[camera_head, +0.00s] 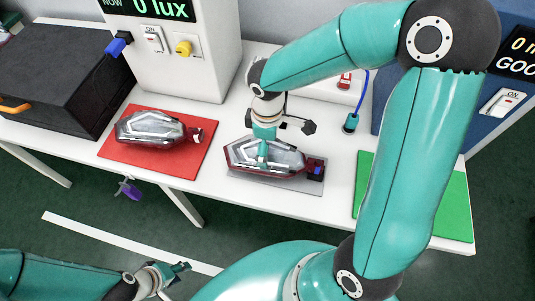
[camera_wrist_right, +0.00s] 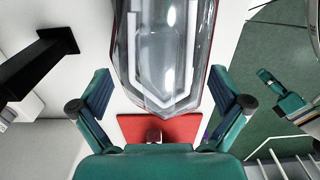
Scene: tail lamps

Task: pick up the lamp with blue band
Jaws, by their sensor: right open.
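A clear and dark red tail lamp (camera_head: 240,153) lies on a grey mat (camera_head: 300,186) in the middle of the bench. A blue band (camera_head: 318,171) shows at its dark right end. My right gripper (camera_head: 264,150) is down over this lamp. In the right wrist view its open fingers (camera_wrist_right: 165,108) stand on both sides of the clear lamp body (camera_wrist_right: 165,50), with gaps showing. A second lamp (camera_head: 150,128), with a whitish band at its right end, lies on a red mat (camera_head: 140,167). My left gripper (camera_head: 178,270) is open and empty, low at the bottom left, away from the bench.
A black case (camera_head: 60,75) stands at the bench's left end. A white meter box (camera_head: 180,70) with a switch and coloured plugs stands behind the red mat. A bare green mat (camera_head: 455,205) lies at the right, partly behind my right arm. A purple item (camera_head: 130,190) hangs at the front edge.

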